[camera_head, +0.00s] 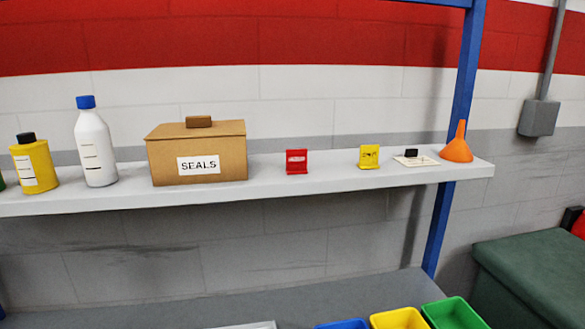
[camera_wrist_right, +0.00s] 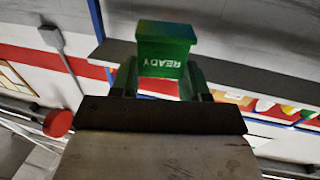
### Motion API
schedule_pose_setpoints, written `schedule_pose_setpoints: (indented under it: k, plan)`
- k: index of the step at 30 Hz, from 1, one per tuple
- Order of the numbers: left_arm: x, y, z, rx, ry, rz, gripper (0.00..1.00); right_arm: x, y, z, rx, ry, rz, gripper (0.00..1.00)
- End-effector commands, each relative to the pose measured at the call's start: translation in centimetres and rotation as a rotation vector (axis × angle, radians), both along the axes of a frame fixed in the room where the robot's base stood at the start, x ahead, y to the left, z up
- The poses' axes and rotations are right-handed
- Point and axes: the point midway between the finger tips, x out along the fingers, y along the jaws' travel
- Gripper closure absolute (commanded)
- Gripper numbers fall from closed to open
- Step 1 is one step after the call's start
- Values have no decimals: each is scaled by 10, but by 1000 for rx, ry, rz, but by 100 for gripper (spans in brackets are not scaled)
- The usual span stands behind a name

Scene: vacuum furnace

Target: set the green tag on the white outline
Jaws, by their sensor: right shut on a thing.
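The green tag (camera_wrist_right: 165,48) reads READY, upside down in the right wrist view. My right gripper (camera_wrist_right: 160,78) is shut on it, with one finger on each side. Neither gripper shows in the head view. A red tag (camera_head: 296,161) and a yellow tag (camera_head: 369,156) stand on the white shelf (camera_head: 330,178), with a bare stretch between them. I cannot make out a white outline in either view.
A blue post (camera_head: 462,85) rises near the right end. Coloured bins sit below.

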Motion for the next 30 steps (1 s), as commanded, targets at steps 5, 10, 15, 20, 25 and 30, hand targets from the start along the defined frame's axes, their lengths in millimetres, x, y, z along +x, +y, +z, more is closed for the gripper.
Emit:
schedule_pose_setpoints:
  k: [5, 10, 15, 20, 25, 30]
  plan:
    - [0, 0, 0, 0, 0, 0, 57, 0, 0, 0, -1, 0, 1, 77]
    - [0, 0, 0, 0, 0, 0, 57, 0, 0, 0, 0, 0, 1, 77]
    - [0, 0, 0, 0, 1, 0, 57, 3, 6, 6, -1, -5, 35, 77]
    - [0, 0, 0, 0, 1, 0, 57, 8, 25, 21, -7, -6, 139, 77]
    - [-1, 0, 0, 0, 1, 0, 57, 19, 56, 46, -7, -11, 307, 77]
    - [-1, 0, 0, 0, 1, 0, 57, 27, 85, 68, -8, -8, 461, 77]
